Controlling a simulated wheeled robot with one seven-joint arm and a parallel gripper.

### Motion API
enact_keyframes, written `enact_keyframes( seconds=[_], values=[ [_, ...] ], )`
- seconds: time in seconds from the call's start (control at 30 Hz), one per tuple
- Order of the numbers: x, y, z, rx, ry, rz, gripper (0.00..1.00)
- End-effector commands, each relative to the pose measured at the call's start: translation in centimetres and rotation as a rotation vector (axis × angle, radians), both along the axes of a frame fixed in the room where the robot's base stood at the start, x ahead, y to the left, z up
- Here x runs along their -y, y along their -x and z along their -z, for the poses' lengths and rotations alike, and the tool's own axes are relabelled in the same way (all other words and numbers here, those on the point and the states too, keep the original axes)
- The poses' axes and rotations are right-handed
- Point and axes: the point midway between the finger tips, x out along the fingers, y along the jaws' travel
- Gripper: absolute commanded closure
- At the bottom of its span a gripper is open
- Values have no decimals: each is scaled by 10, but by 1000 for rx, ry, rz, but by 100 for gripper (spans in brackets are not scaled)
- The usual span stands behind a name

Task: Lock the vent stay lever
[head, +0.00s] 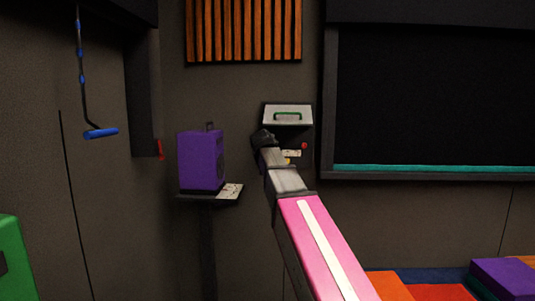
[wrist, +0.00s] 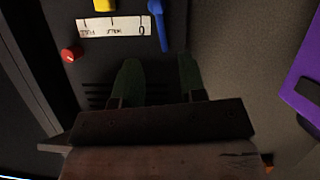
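A dark wall panel (head: 306,138) with a pale hood and green handle is at the centre of the head view. In the wrist view it carries a blue lever (wrist: 159,26), a white marked label (wrist: 113,27), a red knob (wrist: 71,53) and a yellow part (wrist: 104,4). I cannot tell for sure which part is the vent stay lever; no name is readable. My gripper (wrist: 158,72) is open in front of the panel, its two dark green fingers apart with nothing between them. The blue lever is beyond the fingertips, apparently untouched. In the head view my gripper (head: 264,138) hides the panel's left part.
A purple speaker-like box (head: 201,160) stands on a small shelf (head: 211,198) left of the panel. A red lever (head: 160,149) is on the frame at left, and a blue-handled rod (head: 101,133) hangs farther left. A dark framed board (head: 430,90) is at right.

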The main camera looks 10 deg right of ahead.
Motion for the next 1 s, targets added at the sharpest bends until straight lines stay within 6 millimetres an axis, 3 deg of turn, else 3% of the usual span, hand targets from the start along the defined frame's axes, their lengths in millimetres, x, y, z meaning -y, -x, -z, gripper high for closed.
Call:
enact_keyframes(
  seconds=[0.23, 0.37, 0.67, 1.0],
  values=[
    [1, 0, 6, -9, -1, 1, 62],
    [5, 5, 35, -56, -2, 2, 62],
    [23, 30, 150, -254, -21, 6, 62],
    [40, 79, 273, -485, -52, 2, 62]
  ],
)
